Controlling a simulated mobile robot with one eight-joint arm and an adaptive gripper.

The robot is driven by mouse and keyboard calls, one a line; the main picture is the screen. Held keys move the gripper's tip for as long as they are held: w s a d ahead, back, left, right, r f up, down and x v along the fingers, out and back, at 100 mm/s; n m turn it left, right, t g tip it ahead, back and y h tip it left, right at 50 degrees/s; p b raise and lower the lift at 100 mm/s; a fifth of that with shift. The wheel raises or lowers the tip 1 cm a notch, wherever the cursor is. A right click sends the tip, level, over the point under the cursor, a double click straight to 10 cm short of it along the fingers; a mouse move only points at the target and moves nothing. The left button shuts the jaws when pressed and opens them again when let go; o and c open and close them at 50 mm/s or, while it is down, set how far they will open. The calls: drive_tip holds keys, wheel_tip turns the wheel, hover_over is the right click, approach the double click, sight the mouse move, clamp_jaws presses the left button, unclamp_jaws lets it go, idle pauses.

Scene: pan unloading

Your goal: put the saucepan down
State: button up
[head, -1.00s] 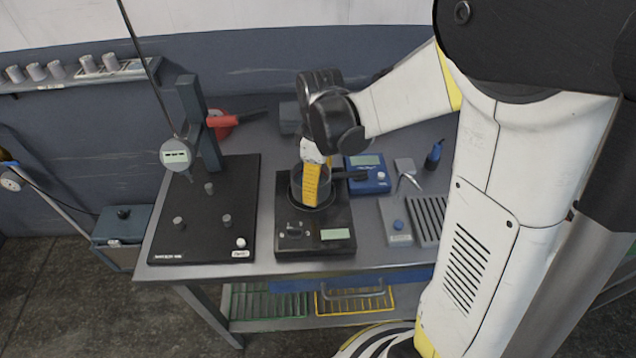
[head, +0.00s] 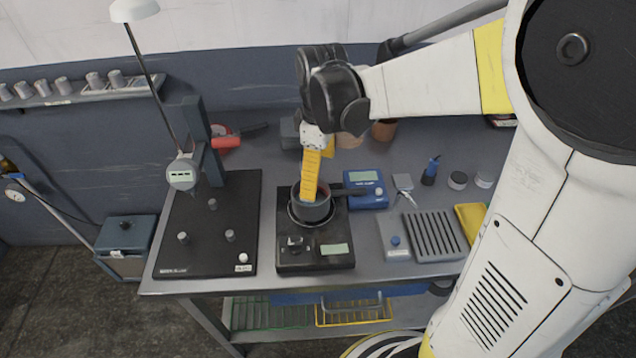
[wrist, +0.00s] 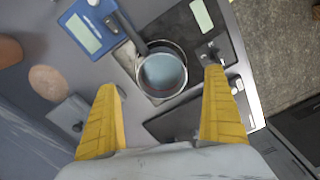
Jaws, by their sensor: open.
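The saucepan (head: 312,206) is a small dark pot with its handle pointing right in the head view. It stands upright on the round plate of a black scale-like device (head: 290,262) on the bench. The wrist view shows its open top and pale inside (wrist: 162,72), with the handle toward the upper left. My gripper (head: 308,198) has yellow fingers and appears above and partly in front of the pan in the head view. In the wrist view the fingers (wrist: 160,95) are wide apart with nothing between them, and the pan lies beyond their tips.
A black-based gauge stand (head: 205,240) is left of the device. A blue meter (head: 366,190) stands close by the pan's handle, with a grey slotted unit (head: 436,236) farther right. A red-handled tool (head: 228,142) lies behind. The bench's front edge is close to the device.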

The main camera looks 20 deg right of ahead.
drive_tip(key=s+a+r+m+t, duration=0.1)
drive_tip(key=s+r+m+t, duration=0.6)
drive_tip(key=s+m, duration=0.3)
drive_tip(key=shift+s+a+r, duration=0.2)
drive_tip(key=shift+s+r, duration=0.15)
drive_tip(key=shift+s, duration=0.4)
idle(1.3)
